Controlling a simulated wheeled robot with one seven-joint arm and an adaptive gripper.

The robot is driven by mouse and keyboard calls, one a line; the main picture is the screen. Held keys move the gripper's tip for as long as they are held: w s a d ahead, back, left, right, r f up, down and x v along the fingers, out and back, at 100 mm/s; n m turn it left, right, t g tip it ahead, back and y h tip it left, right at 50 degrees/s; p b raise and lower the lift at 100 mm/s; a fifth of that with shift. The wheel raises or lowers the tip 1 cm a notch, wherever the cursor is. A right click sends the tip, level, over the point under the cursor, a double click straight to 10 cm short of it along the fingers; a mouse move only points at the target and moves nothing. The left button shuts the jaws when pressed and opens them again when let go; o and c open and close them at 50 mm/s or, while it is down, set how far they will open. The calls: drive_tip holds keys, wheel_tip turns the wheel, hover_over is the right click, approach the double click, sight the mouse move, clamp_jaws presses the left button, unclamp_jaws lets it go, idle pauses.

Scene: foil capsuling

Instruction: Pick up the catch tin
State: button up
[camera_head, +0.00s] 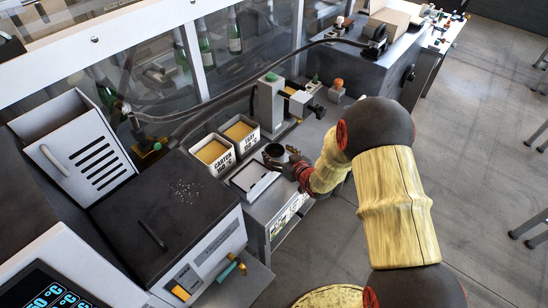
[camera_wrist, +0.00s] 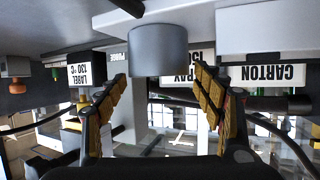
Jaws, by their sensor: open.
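The catch tin (camera_head: 274,151) is a small round grey tin with a dark open top, standing at the near edge of the bench in the head view. In the wrist view, which is upside down, the tin (camera_wrist: 158,48) is a plain grey cylinder straight ahead. My gripper (camera_head: 296,163) is close to the tin's right side. In the wrist view my gripper (camera_wrist: 161,76) has its fingers spread apart, with the tin between and just beyond the fingertips. Nothing is held. Whether a finger touches the tin cannot be told.
A dark-topped box (camera_head: 165,215) fills the near left.

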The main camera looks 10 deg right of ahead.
sight(270, 148)
drive_tip(key=x, duration=0.3)
drive_tip(key=shift+w+f, duration=0.2)
drive_tip(key=shift+f, duration=0.05)
drive_tip(key=shift+c, duration=1.1)
drive_tip(key=c, duration=0.8)
drive_tip(key=shift+o, duration=0.2)
